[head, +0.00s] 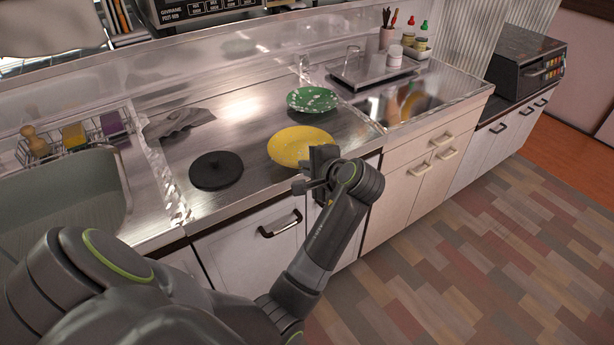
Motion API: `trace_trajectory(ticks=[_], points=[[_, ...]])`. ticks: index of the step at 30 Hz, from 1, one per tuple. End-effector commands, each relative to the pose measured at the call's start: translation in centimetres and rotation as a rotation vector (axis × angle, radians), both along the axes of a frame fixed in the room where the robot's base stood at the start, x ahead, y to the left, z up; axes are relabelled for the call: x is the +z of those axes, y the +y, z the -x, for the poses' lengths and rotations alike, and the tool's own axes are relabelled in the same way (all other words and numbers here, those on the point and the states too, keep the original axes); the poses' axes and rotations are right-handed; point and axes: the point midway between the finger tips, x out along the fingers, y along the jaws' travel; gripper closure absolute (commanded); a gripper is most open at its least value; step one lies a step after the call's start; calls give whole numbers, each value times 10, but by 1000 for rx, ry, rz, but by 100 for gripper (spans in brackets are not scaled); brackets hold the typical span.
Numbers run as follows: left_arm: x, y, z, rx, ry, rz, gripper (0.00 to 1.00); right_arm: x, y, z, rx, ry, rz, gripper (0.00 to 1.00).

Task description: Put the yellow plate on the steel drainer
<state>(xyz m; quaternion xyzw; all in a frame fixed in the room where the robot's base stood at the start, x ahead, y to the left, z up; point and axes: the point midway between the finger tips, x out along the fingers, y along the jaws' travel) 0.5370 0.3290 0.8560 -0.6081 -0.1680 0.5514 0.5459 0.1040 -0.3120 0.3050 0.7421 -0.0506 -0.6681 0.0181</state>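The yellow plate (288,145) lies flat on the steel counter near its front edge. My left gripper (312,172) is at the plate's front right rim and covers a small part of it. Whether its fingers are open or shut on the rim cannot be told from this angle. What looks like the steel drainer (372,70), a low metal tray with a raised wire bar, stands farther back and to the right on the counter. My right gripper is out of view.
A green speckled plate (312,99) lies behind the yellow one. A black round lid (216,170) lies to its left. A sink (60,195) and wire rack with sponges (75,136) are far left. Bottles (422,36) and a utensil cup (387,38) stand behind the drainer.

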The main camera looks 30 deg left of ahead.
Motion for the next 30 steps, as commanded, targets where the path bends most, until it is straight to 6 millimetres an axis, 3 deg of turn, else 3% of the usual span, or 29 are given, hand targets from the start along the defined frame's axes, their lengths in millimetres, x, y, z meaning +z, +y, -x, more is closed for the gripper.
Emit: trace_trajectory(ticks=[5,15,16,20,30], points=[[-25,0,0,-1,1,-2,100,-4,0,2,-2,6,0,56],[-28,0,0,-2,0,-1,100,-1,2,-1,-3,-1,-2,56],[-28,0,0,-1,1,1,91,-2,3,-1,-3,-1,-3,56],[-28,0,0,-1,1,1,74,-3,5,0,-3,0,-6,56],[-26,0,0,-2,-1,1,73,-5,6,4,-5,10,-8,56]])
